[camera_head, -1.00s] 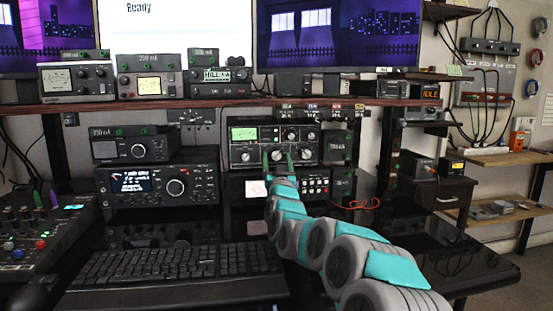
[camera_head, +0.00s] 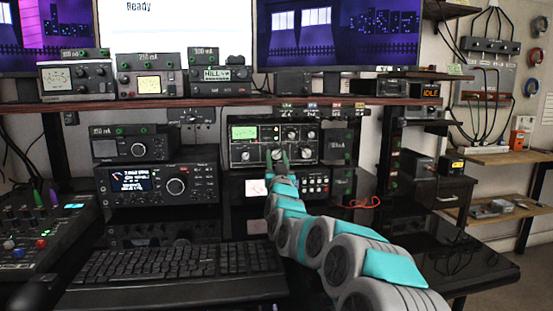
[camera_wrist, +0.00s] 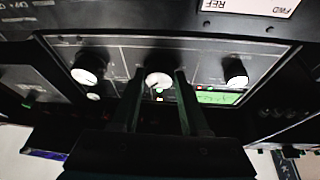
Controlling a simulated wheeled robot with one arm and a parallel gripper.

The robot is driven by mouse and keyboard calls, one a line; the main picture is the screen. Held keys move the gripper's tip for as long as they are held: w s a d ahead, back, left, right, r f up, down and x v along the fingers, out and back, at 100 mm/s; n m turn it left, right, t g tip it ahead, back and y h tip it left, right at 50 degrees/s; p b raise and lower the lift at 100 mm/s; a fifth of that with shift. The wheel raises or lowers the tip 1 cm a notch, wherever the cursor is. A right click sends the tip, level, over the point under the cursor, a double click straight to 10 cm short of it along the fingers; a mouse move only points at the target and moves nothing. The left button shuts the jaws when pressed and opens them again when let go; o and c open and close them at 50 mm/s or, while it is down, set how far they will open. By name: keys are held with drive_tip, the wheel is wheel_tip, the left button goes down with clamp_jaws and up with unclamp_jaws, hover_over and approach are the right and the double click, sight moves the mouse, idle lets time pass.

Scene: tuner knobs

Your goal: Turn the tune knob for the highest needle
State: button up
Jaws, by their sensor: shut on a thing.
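The tuner (camera_head: 265,168) is a black box on the desk shelf with a lit green meter (camera_head: 243,132) and several round knobs. The meter's needle is too small to read in the head view. My gripper (camera_head: 279,157) is at the middle knob of the lower row. In the wrist view, the tuner face appears upside down, and my gripper's two dark fingers stand on either side of the pale middle knob (camera_wrist: 157,79), shut on it. The green meter (camera_wrist: 218,98) is partly cut off by shadow there. Knob labels are unreadable, so I cannot tell which is marked tune.
Other knobs (camera_wrist: 88,68) and (camera_wrist: 236,72) flank the held one. Another radio unit (camera_head: 315,186) sits directly under the tuner. A radio (camera_head: 150,185) stands to the left, a keyboard (camera_head: 170,272) in front. Red cable (camera_head: 362,204) lies at right.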

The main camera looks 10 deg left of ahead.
clamp_jaws()
drive_tip(key=m+h, duration=0.1)
drive_tip(key=m, duration=0.1)
drive_tip(key=shift+a+m, duration=0.15)
drive_tip(key=shift+m, duration=0.25)
drive_tip(key=shift+r+m+h, duration=0.1)
drive_tip(key=shift+m+h, duration=0.7)
drive_tip(key=shift+m, duration=0.7)
drive_tip(key=o, duration=1.2)
unclamp_jaws()
drive_tip(key=shift+s, duration=0.15)
drive_tip(key=shift+b+v, duration=0.4)
drive_tip(key=shift+v, duration=3.4)
drive_tip(key=shift+c, duration=0.2)
